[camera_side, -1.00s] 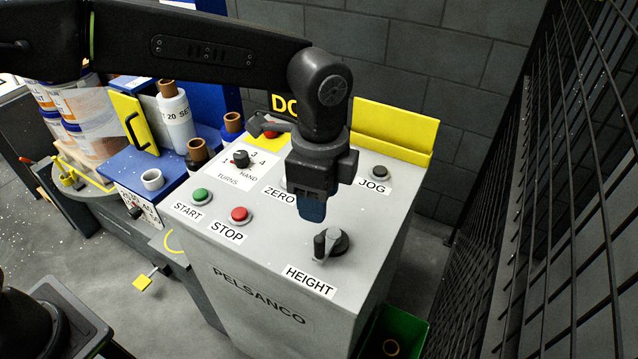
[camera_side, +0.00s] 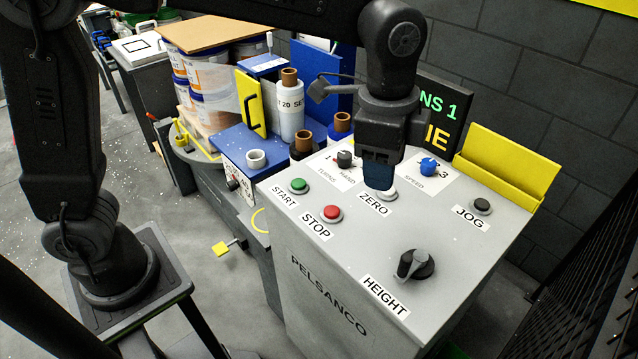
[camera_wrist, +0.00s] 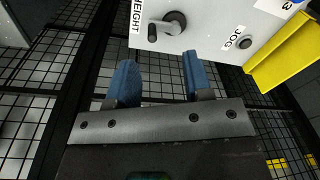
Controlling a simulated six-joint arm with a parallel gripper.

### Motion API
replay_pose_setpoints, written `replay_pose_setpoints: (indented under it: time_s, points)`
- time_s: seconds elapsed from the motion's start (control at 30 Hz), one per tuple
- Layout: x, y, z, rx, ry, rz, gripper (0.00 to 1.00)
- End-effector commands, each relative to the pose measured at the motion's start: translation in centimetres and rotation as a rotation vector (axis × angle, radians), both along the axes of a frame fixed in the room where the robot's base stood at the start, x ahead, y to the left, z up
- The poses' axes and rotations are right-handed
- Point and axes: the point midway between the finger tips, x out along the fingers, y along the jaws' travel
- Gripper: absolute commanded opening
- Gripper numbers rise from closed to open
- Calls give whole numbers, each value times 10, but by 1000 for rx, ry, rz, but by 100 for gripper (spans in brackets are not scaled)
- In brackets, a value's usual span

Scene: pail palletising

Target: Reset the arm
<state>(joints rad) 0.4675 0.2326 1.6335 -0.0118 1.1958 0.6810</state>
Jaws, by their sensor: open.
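My gripper (camera_side: 378,172) hangs from my arm above the grey control panel (camera_side: 330,245) in the side view, in front of the ZERO button (camera_side: 386,193). In the wrist view, my gripper's two blue fingers (camera_wrist: 157,82) are apart with nothing between them. The black HEIGHT knob (camera_side: 416,264) stands on the panel's near right part. It also shows beyond the fingers in the wrist view (camera_wrist: 174,22). The green START button (camera_side: 298,186), the red STOP button (camera_side: 333,213) and the dark JOG button (camera_side: 482,206) are uncovered.
A yellow holder (camera_side: 505,172) edges the panel at the back right. A display (camera_side: 440,115) stands behind my gripper. White and dark rolls (camera_side: 290,108) and stacked pails (camera_side: 212,85) stand at the left. Black mesh fencing (camera_side: 590,265) runs along the right.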

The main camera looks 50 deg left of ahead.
Motion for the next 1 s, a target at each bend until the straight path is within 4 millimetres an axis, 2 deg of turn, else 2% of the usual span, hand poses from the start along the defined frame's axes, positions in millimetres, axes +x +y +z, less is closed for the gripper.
replay_pose_setpoints:
  time_s: [0.03, 0.2, 0.37, 0.5, 0.7, 1.0]
  points:
    - [-8, 23, 13, -19, -30, 86, 46]
    - [-42, 85, 33, -79, -116, 376, 46]
    - [-82, 133, 37, -142, -199, 643, 46]
    - [-117, 163, 29, -200, -269, 859, 46]
    - [-149, 185, 11, -260, -334, 1062, 46]
    - [-157, 190, 4, -278, -352, 1120, 46]
